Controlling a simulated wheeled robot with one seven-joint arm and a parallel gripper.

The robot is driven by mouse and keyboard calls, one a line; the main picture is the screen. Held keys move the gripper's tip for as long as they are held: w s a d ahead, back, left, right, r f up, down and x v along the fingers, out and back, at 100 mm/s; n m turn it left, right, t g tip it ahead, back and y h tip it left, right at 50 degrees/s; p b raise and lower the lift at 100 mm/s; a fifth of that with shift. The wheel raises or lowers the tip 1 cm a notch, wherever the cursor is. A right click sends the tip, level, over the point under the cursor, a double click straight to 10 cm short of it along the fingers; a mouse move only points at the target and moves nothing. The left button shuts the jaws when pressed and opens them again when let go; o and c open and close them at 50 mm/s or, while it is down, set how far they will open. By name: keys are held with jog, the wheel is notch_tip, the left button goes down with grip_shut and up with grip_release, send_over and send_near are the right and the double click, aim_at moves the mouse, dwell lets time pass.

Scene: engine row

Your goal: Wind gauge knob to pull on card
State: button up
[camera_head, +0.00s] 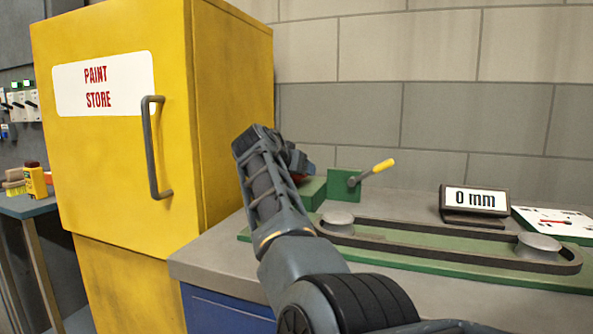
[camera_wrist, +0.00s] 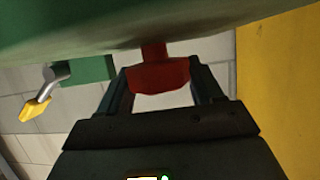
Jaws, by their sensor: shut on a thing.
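A red knob (camera_wrist: 158,77) sits on a short red stem below a green body (camera_wrist: 90,25) in the wrist view. My gripper (camera_wrist: 160,82) is shut on the knob, with one dark finger at each side. In the head view my gripper (camera_head: 288,158) is at the left end of the green bench device (camera_head: 314,190), and my arm mostly hides the knob. A sign (camera_head: 475,199) reads "0 mm". A white card (camera_head: 556,222) with a red pointer or mark lies at the right edge; its print is too small to read.
A lever with a yellow handle (camera_head: 383,166) sticks out right of my gripper. A belt loop (camera_head: 440,243) runs around two grey pulleys on a green base. A yellow paint store cabinet (camera_head: 110,140) stands close at the left. Grey bench top (camera_head: 225,250) is clear at the front left.

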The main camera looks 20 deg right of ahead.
jog(key=shift+f, duration=0.1)
jog(key=o, duration=1)
jog(key=shift+c, duration=0.2)
jog(key=shift+a, duration=0.1)
jog(key=shift+p+v, duration=0.45)
jog(key=shift+v, duration=3.4)
